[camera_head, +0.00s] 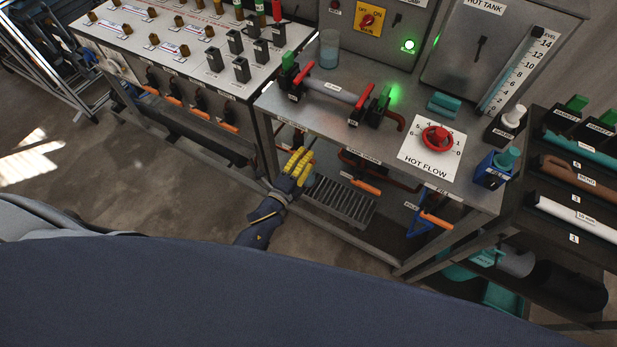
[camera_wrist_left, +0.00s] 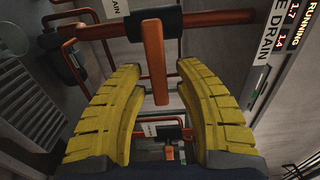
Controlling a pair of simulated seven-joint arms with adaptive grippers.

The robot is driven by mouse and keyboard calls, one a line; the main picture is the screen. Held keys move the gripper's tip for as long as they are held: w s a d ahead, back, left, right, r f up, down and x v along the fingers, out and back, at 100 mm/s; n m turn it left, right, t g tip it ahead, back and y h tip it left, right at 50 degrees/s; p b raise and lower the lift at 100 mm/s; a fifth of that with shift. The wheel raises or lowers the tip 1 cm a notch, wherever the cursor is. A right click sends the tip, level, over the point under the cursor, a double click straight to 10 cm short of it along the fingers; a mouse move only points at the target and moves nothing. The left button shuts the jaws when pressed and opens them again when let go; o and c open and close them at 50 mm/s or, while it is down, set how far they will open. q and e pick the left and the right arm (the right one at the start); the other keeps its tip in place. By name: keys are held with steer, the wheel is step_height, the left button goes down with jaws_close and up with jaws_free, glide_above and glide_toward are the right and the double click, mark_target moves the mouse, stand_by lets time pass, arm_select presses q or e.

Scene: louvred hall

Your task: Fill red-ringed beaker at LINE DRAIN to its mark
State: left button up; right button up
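A clear beaker (camera_head: 329,48) with a bluish tint stands on the bench top at the back left; I cannot make out a red ring on it. My left gripper (camera_head: 301,163), with yellow fingers, is below the bench's front edge. In the left wrist view my left gripper (camera_wrist_left: 161,70) is open, and an orange lever handle (camera_wrist_left: 154,60) hangs between its fingertips, with no clear contact. A label ending in "E DRAIN" (camera_wrist_left: 267,52) is to the right of it. My right gripper is not in view.
The steel bench (camera_head: 290,108) carries a clamped pipe section (camera_head: 332,91) and a red HOT FLOW knob (camera_head: 437,137). Below it are a floor grate (camera_head: 340,203) and another orange handle (camera_head: 436,220). A rack of pipes (camera_head: 575,215) stands at right. A lit RUNNING display (camera_wrist_left: 294,22) shows numbers.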

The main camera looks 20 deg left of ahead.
arm_select(q)
steer(key=shift+o, duration=0.4)
steer(key=shift+d, duration=0.1)
steer(key=v, duration=0.7)
steer(key=v, duration=1.2)
